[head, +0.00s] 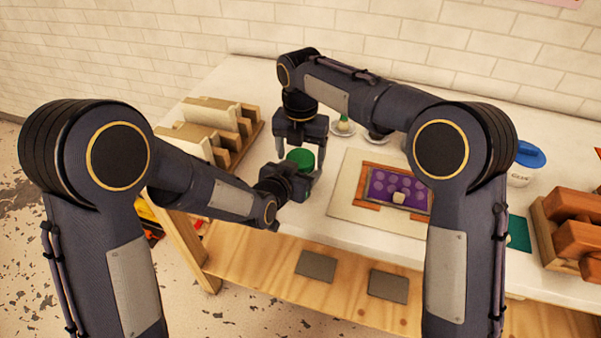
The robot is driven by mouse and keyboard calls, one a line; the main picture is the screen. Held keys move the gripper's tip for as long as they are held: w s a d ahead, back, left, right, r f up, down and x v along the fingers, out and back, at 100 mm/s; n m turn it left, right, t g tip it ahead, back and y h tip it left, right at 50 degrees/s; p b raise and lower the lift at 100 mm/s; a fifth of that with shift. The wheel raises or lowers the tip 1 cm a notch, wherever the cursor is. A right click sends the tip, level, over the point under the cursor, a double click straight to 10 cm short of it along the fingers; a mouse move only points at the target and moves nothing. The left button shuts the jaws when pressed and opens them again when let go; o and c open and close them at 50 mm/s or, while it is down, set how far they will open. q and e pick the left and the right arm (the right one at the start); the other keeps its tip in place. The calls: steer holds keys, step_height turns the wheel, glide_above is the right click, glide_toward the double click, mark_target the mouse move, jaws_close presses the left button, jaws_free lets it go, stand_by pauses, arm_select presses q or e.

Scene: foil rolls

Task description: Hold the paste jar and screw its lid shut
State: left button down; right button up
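A green round lid (300,158) shows between my two grippers, near the left part of the white worktop. The jar body under it is mostly hidden behind my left gripper (300,180). That gripper comes in low from the left, at jar height, and how tightly its fingers close on the jar is hidden. My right gripper (301,151) is above the lid and points down. Its fingers stand spread, one on each side of the lid, with a small gap visible. I cannot tell whether the lid sits level on the jar.
A wooden rack (246,138) with boards stands left of the grippers. A pale board (346,190) with a purple tray (383,189) lies to the right. Small dishes stand behind.

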steer(key=c, duration=0.8)
steer(key=m, duration=0.5)
steer(key=shift+m, duration=0.4)
steer(key=shift+c, duration=0.2)
steer(key=m, duration=0.4)
steer(key=o, duration=1.1)
steer(key=shift+r, duration=2.3)
steer(key=shift+c, duration=0.5)
